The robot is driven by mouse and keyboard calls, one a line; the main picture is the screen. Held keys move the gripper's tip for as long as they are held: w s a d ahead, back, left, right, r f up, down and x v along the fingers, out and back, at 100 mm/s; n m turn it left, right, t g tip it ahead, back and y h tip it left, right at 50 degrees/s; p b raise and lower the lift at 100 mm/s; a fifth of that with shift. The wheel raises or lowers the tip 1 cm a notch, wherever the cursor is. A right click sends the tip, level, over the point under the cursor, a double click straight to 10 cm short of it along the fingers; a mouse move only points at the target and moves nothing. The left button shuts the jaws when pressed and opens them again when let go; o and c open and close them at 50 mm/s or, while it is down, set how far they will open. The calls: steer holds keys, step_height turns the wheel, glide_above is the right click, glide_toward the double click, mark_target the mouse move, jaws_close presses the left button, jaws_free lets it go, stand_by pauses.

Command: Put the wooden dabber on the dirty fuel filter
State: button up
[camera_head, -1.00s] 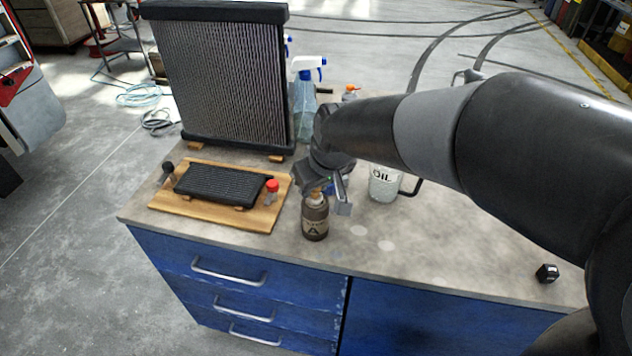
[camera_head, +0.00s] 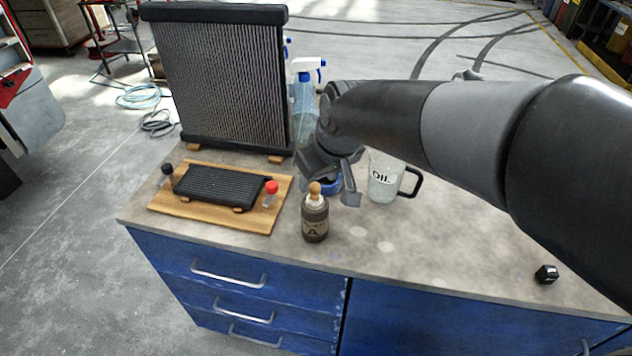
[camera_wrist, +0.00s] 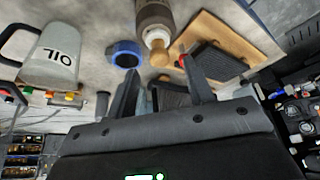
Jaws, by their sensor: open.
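The wooden dabber appears to be the wooden knob (camera_head: 314,188) on top of the brown bottle (camera_head: 315,220) labelled A; the knob also shows in the wrist view (camera_wrist: 159,57). The bottle stands upright near the bench's front edge. My gripper (camera_head: 333,186) is open and empty, behind the bottle and apart from the knob. Its two fingers show in the wrist view (camera_wrist: 160,88), with nothing between them. I cannot tell for sure which thing is the dirty fuel filter; a dark ribbed block (camera_head: 222,186) lies on a wooden board (camera_head: 255,219) at the left.
A blue-rimmed round thing (camera_wrist: 125,53) lies near the bottle. An OIL jug (camera_head: 384,181) stands right of my gripper. A red-capped vial (camera_head: 270,194) and a black-capped one (camera_head: 168,175) stand on the board. A large radiator (camera_head: 222,85) and spray bottle (camera_head: 304,105) stand behind.

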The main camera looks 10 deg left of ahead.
steer(key=v, duration=0.7)
steer(key=s+d+f+m+t+h, duration=0.1)
steer(key=s+d+m, duration=0.3)
steer(key=d, duration=0.8)
steer(key=s+d+f+m+t+h, duration=0.1)
steer(key=s+d+m, duration=0.4)
steer(key=d, duration=0.7)
step_height(320, 180, down, 2)
steer(key=shift+s+f+h, duration=0.15)
steer(key=shift+s+h, duration=0.45)
steer(key=shift+s, duration=0.25)
